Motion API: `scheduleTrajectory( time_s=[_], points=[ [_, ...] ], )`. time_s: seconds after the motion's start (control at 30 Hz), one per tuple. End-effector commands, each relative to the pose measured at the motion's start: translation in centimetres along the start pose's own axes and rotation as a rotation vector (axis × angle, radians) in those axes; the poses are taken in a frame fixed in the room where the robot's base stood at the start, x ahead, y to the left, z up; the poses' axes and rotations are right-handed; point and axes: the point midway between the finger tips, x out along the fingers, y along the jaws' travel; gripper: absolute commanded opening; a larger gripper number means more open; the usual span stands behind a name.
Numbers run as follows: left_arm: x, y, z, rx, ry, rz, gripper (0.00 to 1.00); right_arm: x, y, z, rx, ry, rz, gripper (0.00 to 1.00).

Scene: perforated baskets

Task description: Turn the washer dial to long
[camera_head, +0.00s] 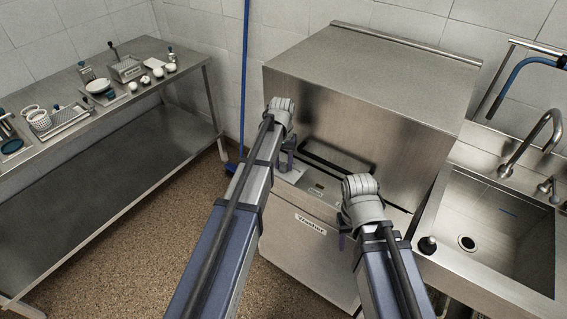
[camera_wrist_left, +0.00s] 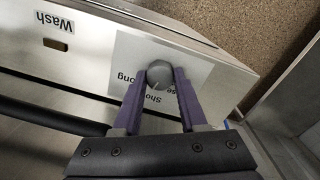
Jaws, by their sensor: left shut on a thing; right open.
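The washer (camera_head: 308,252) is a steel machine with a box-shaped hood, labelled "Washer" on its front. In the left wrist view its grey round dial (camera_wrist_left: 160,73) sits on a pale label with partly covered words, "Sho", "ong" and "se". My left gripper (camera_head: 288,158) is at the washer's control panel; in the left wrist view its purple fingers (camera_wrist_left: 161,79) are shut on the dial, one on each side. I cannot tell which word the dial points to. The head view does not show the dial clearly. My right gripper (camera_head: 344,230) is open and empty in front of the washer.
A dark handle bar (camera_head: 338,166) runs across the washer's hood. A sink (camera_head: 488,232) with a tap is at the right. A steel table (camera_head: 150,103) with dishes and utensils stands at the left.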

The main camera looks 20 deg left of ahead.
Motion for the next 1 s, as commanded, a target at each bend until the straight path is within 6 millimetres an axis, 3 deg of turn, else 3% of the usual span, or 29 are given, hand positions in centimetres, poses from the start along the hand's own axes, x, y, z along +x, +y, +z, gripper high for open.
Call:
scheduleTrajectory(
  time_s=[0.6, 1.0],
  points=[
    [0.0, 0.05, -0.05, 0.553, -0.012, 0.0, 0.0, 0.0, 0.0, 0.0, 0.0, 0.0, 0.0, 0.5],
    [0.0, 0.07, -0.04, 0.756, -0.017, 0.0, 0.0, 0.0, 0.0, 0.0, 0.0, 0.0, 0.0, 0.5]
  ],
)
